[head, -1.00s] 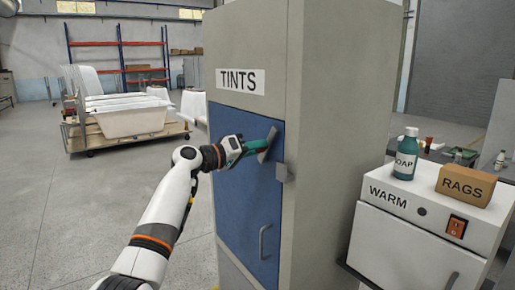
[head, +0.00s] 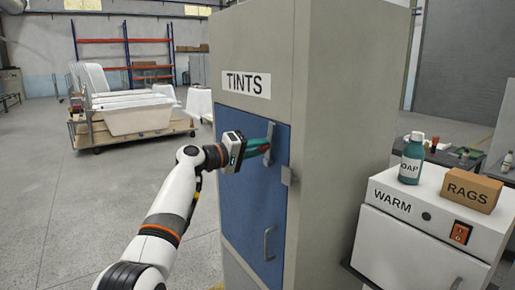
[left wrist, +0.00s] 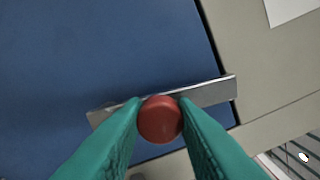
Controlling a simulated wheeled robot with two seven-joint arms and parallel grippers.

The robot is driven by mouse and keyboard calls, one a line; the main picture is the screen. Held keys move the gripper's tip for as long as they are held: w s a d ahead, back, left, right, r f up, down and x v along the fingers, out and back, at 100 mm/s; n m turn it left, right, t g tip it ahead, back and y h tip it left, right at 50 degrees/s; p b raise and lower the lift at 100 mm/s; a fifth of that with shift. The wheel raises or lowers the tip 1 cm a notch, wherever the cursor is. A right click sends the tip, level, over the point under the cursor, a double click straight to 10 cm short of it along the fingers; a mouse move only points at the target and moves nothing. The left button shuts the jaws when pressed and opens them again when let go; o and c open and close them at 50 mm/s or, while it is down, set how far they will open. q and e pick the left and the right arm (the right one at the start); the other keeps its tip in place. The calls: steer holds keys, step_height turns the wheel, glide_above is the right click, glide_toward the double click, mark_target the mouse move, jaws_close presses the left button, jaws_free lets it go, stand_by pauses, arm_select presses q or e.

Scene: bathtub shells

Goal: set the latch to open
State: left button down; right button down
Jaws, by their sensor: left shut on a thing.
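The latch (head: 269,139) is a grey metal bar on the blue door (head: 240,205) of the cabinet marked TINTS; it stands nearly upright in the head view. In the left wrist view the bar (left wrist: 212,93) runs across the door edge with a round red knob (left wrist: 160,119) on it. My left gripper (head: 263,146) has its green fingers shut on the red knob, one finger on each side. The fingers hide part of the bar. My right gripper is in neither view.
A small metal bracket (head: 288,175) sits at the door's right edge, and a door handle (head: 268,243) is lower down. A white WARM cabinet (head: 415,235) with a soap bottle (head: 412,160) and RAGS box (head: 466,190) stands right. Open floor lies left.

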arm_select(q)
steer(key=shift+r, duration=0.1)
steer(key=c, duration=1.4)
jaws_free()
steer(key=shift+a, duration=0.1)
steer(key=shift+c, duration=0.2)
steer(key=shift+a, duration=0.1)
steer(key=b+v, duration=0.6)
steer(key=v, duration=0.5)
steer(key=shift+s+a, duration=0.25)
steer(key=shift+a, duration=0.05)
